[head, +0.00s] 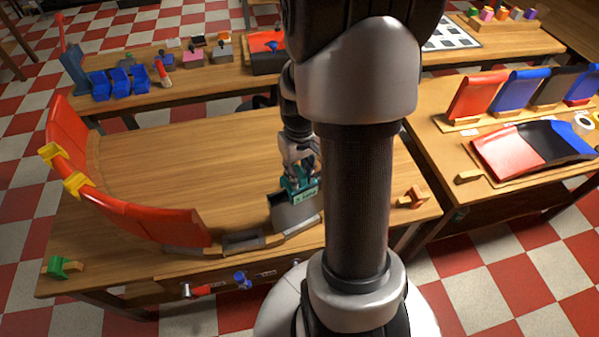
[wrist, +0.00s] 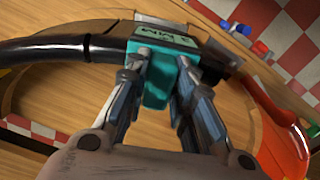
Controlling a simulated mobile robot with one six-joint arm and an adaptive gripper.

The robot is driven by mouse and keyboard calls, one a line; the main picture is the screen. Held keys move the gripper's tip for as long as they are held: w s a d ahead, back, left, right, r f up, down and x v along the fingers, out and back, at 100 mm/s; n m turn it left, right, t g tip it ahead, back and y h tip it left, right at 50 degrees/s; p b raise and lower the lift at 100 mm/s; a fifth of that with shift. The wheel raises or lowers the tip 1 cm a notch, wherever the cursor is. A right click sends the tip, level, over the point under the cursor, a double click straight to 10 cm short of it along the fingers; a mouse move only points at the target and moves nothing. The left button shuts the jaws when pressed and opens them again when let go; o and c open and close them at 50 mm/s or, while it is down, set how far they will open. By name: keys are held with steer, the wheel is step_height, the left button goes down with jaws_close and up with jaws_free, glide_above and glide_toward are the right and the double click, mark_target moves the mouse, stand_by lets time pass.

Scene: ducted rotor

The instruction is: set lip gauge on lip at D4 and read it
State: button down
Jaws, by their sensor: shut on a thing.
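My gripper (head: 300,172) is shut on a teal lip gauge (head: 299,184), which also shows between the fingers in the wrist view (wrist: 157,88). The gauge has a small face with dark marks (wrist: 178,41), too small to read surely. In the head view the gauge is at the upper edge of a dark grey panel (head: 293,217) standing on the curved base. In the wrist view the dark curved lip (wrist: 50,51) runs to both sides of the gauge. Whether the gauge is seated on it or just above, I cannot tell. No D4 marking is legible.
Red panels (head: 150,219) with yellow clips (head: 75,184) curve round the left of the table. An empty base section (head: 246,241) lies between red and grey panels. A green block (head: 62,267) and an orange piece (head: 412,197) stand near the table edges. The table middle is clear.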

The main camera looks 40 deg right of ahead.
steer(key=shift+f, duration=0.2)
steer(key=c, duration=1.3)
jaws_free()
step_height(320, 180, up, 12)
